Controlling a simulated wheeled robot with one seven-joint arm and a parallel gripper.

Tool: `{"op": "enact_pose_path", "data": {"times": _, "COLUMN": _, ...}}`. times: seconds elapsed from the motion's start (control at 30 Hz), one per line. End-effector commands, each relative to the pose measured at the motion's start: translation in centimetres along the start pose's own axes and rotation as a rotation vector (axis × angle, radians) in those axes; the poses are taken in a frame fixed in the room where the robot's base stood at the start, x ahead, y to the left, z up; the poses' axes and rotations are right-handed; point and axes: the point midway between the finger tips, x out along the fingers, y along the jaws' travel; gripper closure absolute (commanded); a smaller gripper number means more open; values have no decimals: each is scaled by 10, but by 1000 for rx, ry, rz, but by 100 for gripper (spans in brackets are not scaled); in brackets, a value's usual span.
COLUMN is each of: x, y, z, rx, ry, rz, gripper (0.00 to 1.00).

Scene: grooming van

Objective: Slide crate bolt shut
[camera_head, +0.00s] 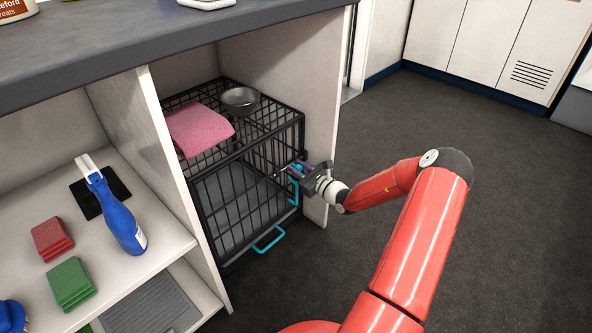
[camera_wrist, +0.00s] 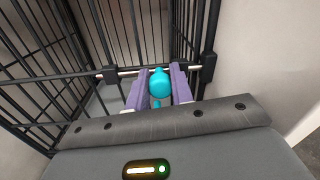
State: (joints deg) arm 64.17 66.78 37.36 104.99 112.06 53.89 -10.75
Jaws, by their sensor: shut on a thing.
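A black wire crate (camera_head: 250,200) stands inside the cabinet bay below the counter. My gripper (camera_head: 300,168) is at the right edge of its front, near the upper corner. In the wrist view my gripper (camera_wrist: 159,92) has its purple fingers on either side of a turquoise bolt knob (camera_wrist: 159,82) and is shut on it. The silver bolt rod (camera_wrist: 125,72) runs sideways across the bars. Its right end meets a black bracket (camera_wrist: 207,68) on the crate's corner post. How far the rod sits inside the bracket is hard to tell.
A pink folded towel (camera_head: 199,131) and a metal bowl (camera_head: 240,99) lie on top of the crate. A turquoise handle (camera_head: 269,239) sticks out low on its front. The cabinet's right side panel (camera_head: 320,140) is close beside my gripper. The dark floor (camera_head: 480,180) to the right is clear.

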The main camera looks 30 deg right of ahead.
Motion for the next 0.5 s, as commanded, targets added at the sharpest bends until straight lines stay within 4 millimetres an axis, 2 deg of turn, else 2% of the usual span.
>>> {"op": "enact_pose_path", "data": {"times": 0.07, "x": 0, "y": -5, "z": 0, "rx": -2, "ry": 1, "rz": -11, "gripper": 100}}
{"op": "enact_pose_path", "data": {"times": 0.1, "x": 0, "y": -5, "z": 0, "rx": -3, "ry": 1, "rz": -11, "gripper": 75}}
{"op": "enact_pose_path", "data": {"times": 0.23, "x": 0, "y": -5, "z": 0, "rx": -3, "ry": 1, "rz": -11, "gripper": 58}}
{"op": "enact_pose_path", "data": {"times": 0.5, "x": -1, "y": -4, "z": 0, "rx": -2, "ry": 1, "rz": -8, "gripper": 56}}
